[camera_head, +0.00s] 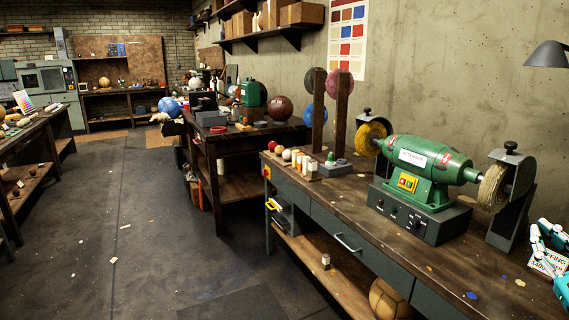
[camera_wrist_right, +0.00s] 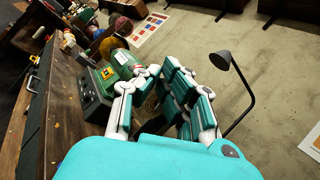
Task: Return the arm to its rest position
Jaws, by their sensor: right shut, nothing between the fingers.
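My right gripper (camera_head: 541,232) shows at the right edge of the head view, in teal and white, over the right end of the workbench (camera_head: 466,254). Its fingers are shut and hold nothing; the arm behind it is mostly cut off by the frame. In the right wrist view the same gripper (camera_wrist_right: 157,74) has its fingers pointing away from the camera, toward the green grinder. My left gripper is not in view.
A green buffing machine (camera_head: 424,166) with two wheels stands on the bench, left of my gripper. A sign (camera_head: 548,261) is partly behind the fingers. A dark lamp (camera_head: 547,55) hangs above; it also shows in the wrist view (camera_wrist_right: 221,61). The floor at left is open.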

